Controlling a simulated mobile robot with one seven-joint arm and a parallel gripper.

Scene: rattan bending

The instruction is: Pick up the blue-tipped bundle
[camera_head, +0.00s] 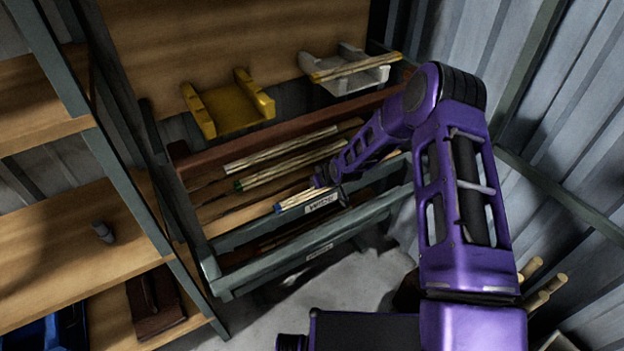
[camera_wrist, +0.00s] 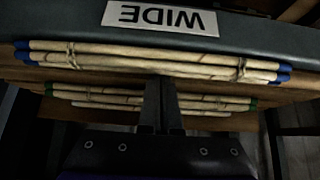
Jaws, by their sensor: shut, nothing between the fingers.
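The blue-tipped bundle (camera_head: 293,201) lies on the rack's upper tray, just behind the front rail with the WIDE label (camera_head: 322,204). In the wrist view the bundle (camera_wrist: 130,58) spans most of the width, with pale rods, blue ends and a tie near each end. My gripper (camera_head: 334,188) is over the tray near the bundle's right part, which it partly hides. In the wrist view its two dark fingers (camera_wrist: 161,84) are together and empty, their tips by the bundle's middle edge. I cannot tell whether they touch it.
A green-tipped bundle (camera_head: 262,178) lies behind it, and a paler bundle (camera_head: 270,154) farther back. A yellow cradle (camera_head: 228,106) and a white cradle (camera_head: 345,74) holding rods stand above. Shelves (camera_head: 60,240) are at left; a corrugated wall (camera_head: 575,120) is at right.

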